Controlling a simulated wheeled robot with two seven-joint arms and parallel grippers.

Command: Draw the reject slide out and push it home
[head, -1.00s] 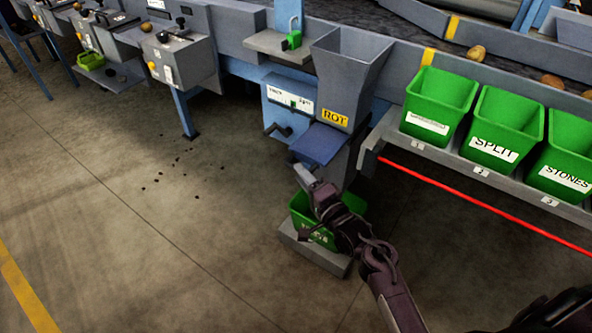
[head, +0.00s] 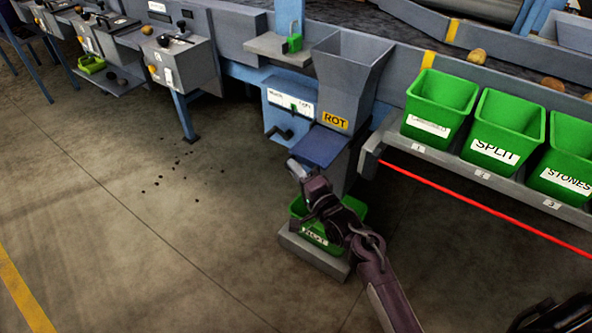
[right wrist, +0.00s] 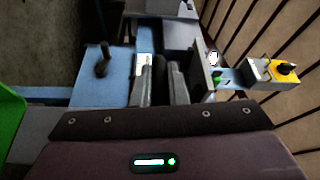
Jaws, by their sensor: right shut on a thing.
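The reject slide seems to be the flat dark blue plate (head: 320,148) jutting out under the grey hopper (head: 352,75) marked ROT. My right gripper (head: 294,167) is at the plate's near left edge in the head view, above the green bin. In the right wrist view my right gripper (right wrist: 161,72) is shut on a small dark piece between its fingers, which looks like a handle. The fingers hide most of it, and I cannot see how it joins the plate. My left gripper is not in view.
A green bin (head: 353,207) stands on a grey step (head: 312,254) below my right gripper. A blue panel (head: 290,108) with a black handle (head: 279,132) is left of the hopper. Green bins line a shelf at right, with a red bar (head: 480,209) below.

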